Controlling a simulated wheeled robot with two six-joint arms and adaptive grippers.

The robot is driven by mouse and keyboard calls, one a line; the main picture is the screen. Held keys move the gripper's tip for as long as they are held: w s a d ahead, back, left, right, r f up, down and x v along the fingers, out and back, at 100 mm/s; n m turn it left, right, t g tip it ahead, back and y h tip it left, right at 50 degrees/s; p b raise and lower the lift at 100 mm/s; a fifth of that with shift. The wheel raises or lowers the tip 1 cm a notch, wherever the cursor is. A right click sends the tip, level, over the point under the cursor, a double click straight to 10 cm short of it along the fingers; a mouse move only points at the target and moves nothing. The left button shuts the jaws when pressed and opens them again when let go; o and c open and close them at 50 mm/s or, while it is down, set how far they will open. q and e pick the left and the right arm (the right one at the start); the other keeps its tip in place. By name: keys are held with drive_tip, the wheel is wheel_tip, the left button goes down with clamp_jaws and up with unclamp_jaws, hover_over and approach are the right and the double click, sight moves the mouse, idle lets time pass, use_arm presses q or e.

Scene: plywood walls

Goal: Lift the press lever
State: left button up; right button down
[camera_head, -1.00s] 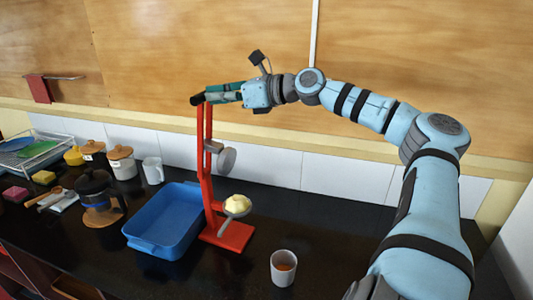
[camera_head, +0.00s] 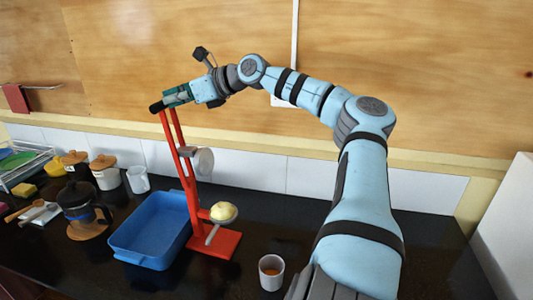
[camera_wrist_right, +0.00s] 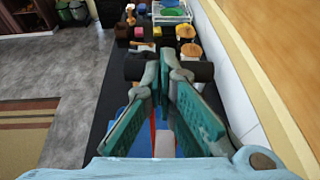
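The red press (camera_head: 184,165) stands on the dark counter, with a grey round plate at its side and a pale yellow lump (camera_head: 223,211) on the small holder below. Its raised red lever ends in a black handle (camera_head: 157,107) at the top. My right gripper (camera_head: 166,101) has its fingertips at this handle. In the wrist view, the handle (camera_wrist_right: 200,71) shows on both sides of the right gripper's fingers (camera_wrist_right: 164,80). The fingertips lie close together; their contact with the handle is hidden. My left gripper is out of view.
A blue tray (camera_head: 115,246) stands left of the press. A cup (camera_head: 271,272) with brown contents stands at its front right. A dark coffee pot (camera_head: 80,204), jars and a white mug (camera_head: 138,180) crowd the left. The counter's right part is partly hidden by my arm.

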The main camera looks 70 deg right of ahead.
drive_tip(key=shift+s+r, duration=0.1)
drive_tip(key=s+r+p, duration=0.3)
drive_tip(key=r+p, duration=0.2)
drive_tip(key=r, duration=0.4)
drive_tip(key=shift+r, duration=0.25)
